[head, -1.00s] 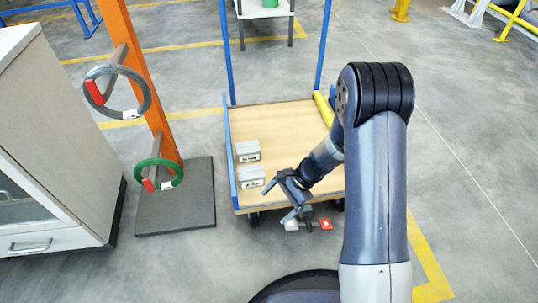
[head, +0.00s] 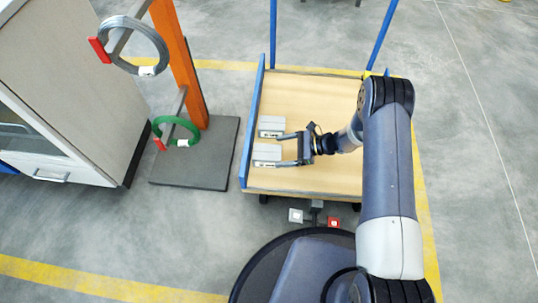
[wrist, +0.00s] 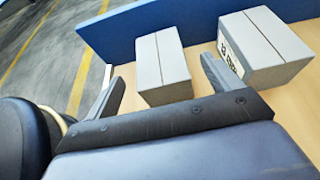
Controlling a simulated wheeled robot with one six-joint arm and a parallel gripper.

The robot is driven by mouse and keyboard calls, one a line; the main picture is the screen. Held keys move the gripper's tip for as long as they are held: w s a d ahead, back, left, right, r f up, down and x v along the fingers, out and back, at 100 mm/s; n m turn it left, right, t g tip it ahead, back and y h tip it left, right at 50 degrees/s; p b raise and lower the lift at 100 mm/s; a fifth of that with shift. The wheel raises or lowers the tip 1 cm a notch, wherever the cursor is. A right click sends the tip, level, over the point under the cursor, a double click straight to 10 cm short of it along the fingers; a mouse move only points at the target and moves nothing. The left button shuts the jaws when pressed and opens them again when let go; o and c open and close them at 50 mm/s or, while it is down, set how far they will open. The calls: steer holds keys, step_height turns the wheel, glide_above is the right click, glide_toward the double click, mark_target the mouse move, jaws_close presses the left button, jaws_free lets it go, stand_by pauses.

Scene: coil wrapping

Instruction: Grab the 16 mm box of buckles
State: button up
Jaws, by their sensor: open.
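Two small grey boxes with white labels sit on the wooden cart deck beside its blue left side wall. One is the near box (head: 267,152), the other the far box (head: 271,123); the label print is too small or blurred to tell which is the 16 mm one. My gripper (head: 279,150) is open and empty, pointing left, its fingertips around the right end of the near box. In the wrist view the near box (wrist: 163,66) shows between and beyond the open fingers. The far box (wrist: 268,48), label partly visible, stands just right of the right finger.
The cart deck (head: 310,90) is clear behind and right of the boxes. The blue side wall (wrist: 150,28) rises close beyond them. An orange post (head: 180,70) with grey and green coils stands left of the cart, beside a cabinet (head: 70,90).

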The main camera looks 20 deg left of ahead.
mark_target(271, 152)
steer(key=b+x, duration=0.2)
steer(key=x, duration=0.4)
steer(key=shift+c, duration=0.5)
steer(key=c, duration=1.2)
steer(key=shift+c, duration=0.5)
steer(key=shift+r, duration=0.1)
